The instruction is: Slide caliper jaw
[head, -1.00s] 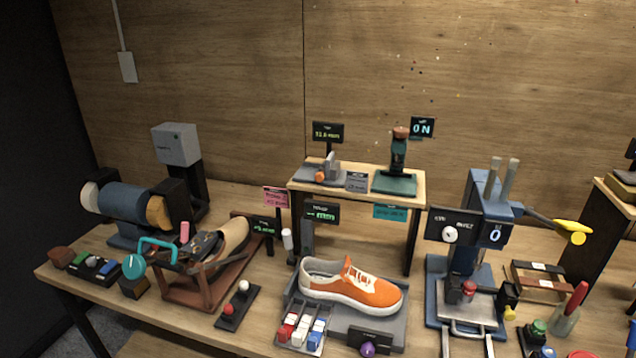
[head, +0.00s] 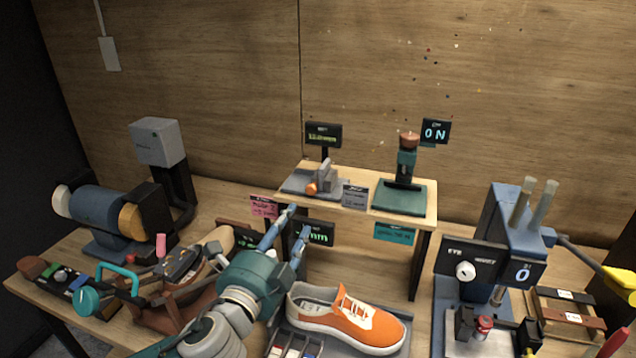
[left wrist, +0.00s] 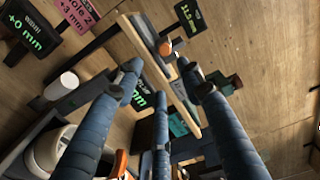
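The caliper stands on the small raised shelf (head: 431,207) in the head view. It has a flat grey base, an upright grey jaw (head: 325,177) and an orange knob (head: 312,188). A dark display (head: 323,135) stands behind it; its green digits are hard to read. In the left wrist view the orange knob (left wrist: 166,48) shows beyond the fingers, near the shelf edge. My left gripper (head: 297,222) is open and empty, its blue fingers apart, in front of and below the shelf's left end. The fingers also show in the left wrist view (left wrist: 161,82). My right gripper is not in view.
An orange sneaker (head: 350,318) sits just right of my left arm. A green stand (head: 404,185) shares the shelf. A pink tag (head: 263,207) is close to the fingers. A blue press (head: 510,235) stands right, a roller machine (head: 100,217) left.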

